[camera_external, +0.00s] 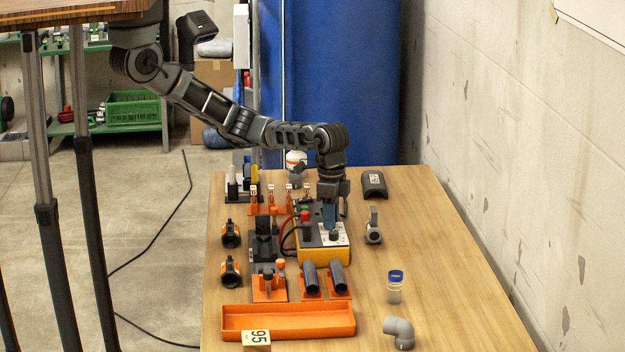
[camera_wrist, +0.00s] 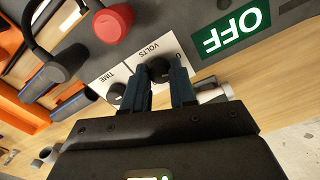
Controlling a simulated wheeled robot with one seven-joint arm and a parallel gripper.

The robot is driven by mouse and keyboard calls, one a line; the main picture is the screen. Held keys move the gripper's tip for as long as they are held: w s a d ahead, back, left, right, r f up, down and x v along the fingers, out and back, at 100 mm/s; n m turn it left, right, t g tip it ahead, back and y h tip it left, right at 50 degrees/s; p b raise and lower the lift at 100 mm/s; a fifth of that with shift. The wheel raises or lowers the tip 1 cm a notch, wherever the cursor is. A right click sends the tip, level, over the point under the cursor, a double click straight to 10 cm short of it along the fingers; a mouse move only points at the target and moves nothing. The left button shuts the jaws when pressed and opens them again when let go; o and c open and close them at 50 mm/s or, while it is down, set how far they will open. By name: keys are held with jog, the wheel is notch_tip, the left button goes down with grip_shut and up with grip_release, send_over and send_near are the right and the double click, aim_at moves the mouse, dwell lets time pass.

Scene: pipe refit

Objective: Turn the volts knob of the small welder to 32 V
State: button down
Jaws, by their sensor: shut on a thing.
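The small welder (camera_external: 312,256) is a yellow and grey box on the wooden table, with a white panel on top. In the wrist view its panel (camera_wrist: 140,62) carries the words VOLTS and TIME. The black volts knob (camera_wrist: 159,68) sits between the fingertips of my gripper (camera_wrist: 166,80), which is shut on it from above. The pointer and scale of the volts knob are too small and covered to read. The black time knob (camera_wrist: 117,92) is beside it, left of my fingers. In the external view my gripper (camera_external: 331,228) points down onto the welder panel.
A red button (camera_wrist: 112,22) and a green OFF label (camera_wrist: 236,32) are close to my fingers. Black pipe pieces (camera_external: 310,277) in orange holders, an orange tray (camera_external: 288,322), a grey elbow (camera_external: 399,332) and a blue-capped jar (camera_external: 395,287) stand around.

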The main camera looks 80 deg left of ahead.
jog(key=m+p, duration=0.2)
jog(key=m, duration=0.7)
jog(key=shift+m, duration=0.4)
jog(key=shift+m+p, duration=0.35)
jog(key=shift+m, duration=1.35)
jog(key=c, duration=0.9)
grip_release()
jog(key=shift+r, duration=0.15)
notch_tip(320, 180, up, 8)
jog(key=shift+f, duration=0.25)
